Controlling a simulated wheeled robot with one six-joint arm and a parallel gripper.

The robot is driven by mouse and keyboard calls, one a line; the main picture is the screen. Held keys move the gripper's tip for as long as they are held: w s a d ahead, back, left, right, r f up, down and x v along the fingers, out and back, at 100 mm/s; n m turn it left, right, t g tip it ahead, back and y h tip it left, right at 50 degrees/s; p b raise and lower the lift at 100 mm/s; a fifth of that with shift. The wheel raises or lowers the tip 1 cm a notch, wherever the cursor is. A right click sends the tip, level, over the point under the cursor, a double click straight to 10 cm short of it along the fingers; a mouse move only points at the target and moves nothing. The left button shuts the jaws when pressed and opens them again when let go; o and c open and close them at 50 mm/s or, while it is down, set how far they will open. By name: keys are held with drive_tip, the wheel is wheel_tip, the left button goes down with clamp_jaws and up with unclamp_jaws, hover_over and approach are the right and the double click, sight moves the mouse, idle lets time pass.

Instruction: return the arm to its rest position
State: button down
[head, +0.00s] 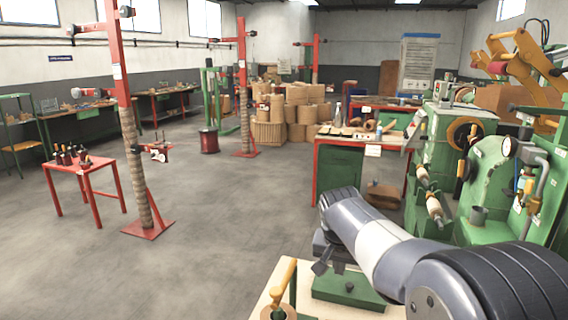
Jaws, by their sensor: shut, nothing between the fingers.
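My arm reaches in from the lower right corner, with grey and white links and dark ribbed joints. It bends down at its far end. My gripper (321,267) is a small dark shape below that bend, partly hidden behind the arm. It is shut and empty, over the left part of a light bench top (256,303) in the foreground. A green block (346,289) on this bench lies just to the right of and below the gripper.
A wooden-handled tool (284,285) stands on the near bench. Green machines (440,160) fill the right side. A red-edged workbench (345,140) stands behind the arm. A red table (85,178) and red posts (117,60) stand left. The grey floor (215,220) between is clear.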

drive_tip(key=w+d+n+y+p, duration=0.1)
drive_tip(key=w+d+n+y, duration=0.1)
drive_tip(key=w+n, duration=0.5)
drive_tip(key=shift+w+d+n+y, duration=0.4)
drive_tip(key=shift+w+d, duration=0.05)
drive_tip(key=shift+w, duration=0.1)
idle(0.5)
